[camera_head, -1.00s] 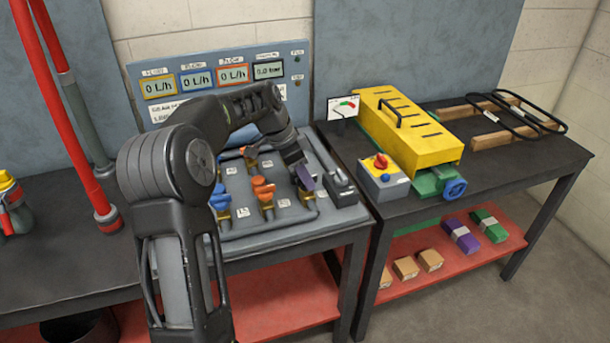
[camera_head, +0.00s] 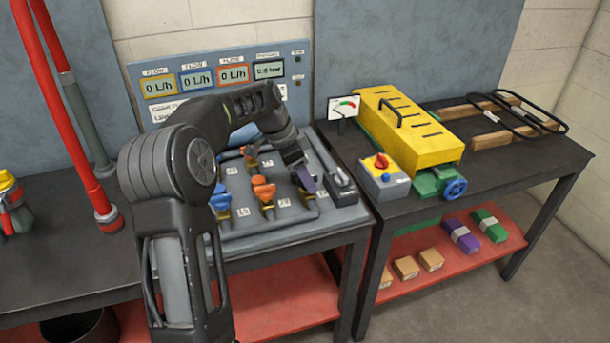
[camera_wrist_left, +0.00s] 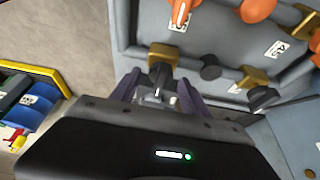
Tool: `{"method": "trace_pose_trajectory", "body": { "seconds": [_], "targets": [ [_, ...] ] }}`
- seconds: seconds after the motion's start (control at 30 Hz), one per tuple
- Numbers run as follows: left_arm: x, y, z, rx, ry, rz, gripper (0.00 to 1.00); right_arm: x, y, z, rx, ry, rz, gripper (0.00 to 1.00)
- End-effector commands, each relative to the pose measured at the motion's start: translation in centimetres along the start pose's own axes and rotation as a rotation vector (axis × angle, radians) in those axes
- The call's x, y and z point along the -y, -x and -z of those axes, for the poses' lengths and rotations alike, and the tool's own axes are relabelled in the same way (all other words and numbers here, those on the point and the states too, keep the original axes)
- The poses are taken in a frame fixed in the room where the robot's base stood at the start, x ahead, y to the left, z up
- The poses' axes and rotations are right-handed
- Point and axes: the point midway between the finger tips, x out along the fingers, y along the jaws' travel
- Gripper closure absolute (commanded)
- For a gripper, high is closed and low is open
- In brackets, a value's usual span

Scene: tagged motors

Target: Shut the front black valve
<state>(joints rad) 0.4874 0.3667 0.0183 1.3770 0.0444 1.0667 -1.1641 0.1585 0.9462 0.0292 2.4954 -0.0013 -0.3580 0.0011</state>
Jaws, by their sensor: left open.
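My left gripper (camera_head: 306,181) is over the right side of the grey valve panel (camera_head: 270,230), with its purple fingers pointing down. In the left wrist view the open gripper (camera_wrist_left: 158,94) has a dark grey-black valve handle (camera_wrist_left: 160,76) between its fingers. This looks like the front black valve, on a brass body (camera_wrist_left: 164,54). I cannot tell whether the fingers touch it. A second black valve handle (camera_wrist_left: 262,97) sits beside it, outside the fingers. In the head view my arm and gripper mostly hide the black valves. My right gripper is not in view.
Orange valves (camera_head: 263,188) and a blue valve (camera_head: 220,202) stand left of my gripper. Flow displays (camera_head: 198,79) read 0 L/h behind the panel. A grey switch box (camera_head: 383,180) and a yellow machine (camera_head: 410,125) are on the right table.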

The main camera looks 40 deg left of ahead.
Motion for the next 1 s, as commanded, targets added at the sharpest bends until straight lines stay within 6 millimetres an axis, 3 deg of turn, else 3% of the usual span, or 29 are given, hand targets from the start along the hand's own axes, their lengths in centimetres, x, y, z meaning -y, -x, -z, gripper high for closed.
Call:
{"method": "trace_pose_trajectory", "body": {
  "seconds": [0.17,0.53,1.0],
  "targets": [
    [0.1,1.5,0.0,-0.002,0.0,0.004,0.46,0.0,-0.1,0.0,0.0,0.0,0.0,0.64],
    [0.1,7.1,0.0,0.0,0.0,0.001,0.46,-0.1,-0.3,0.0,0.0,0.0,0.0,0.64],
    [0.0,7.7,0.0,0.0,0.0,0.0,0.46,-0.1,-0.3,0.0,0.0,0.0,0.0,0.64]
  ]
}}
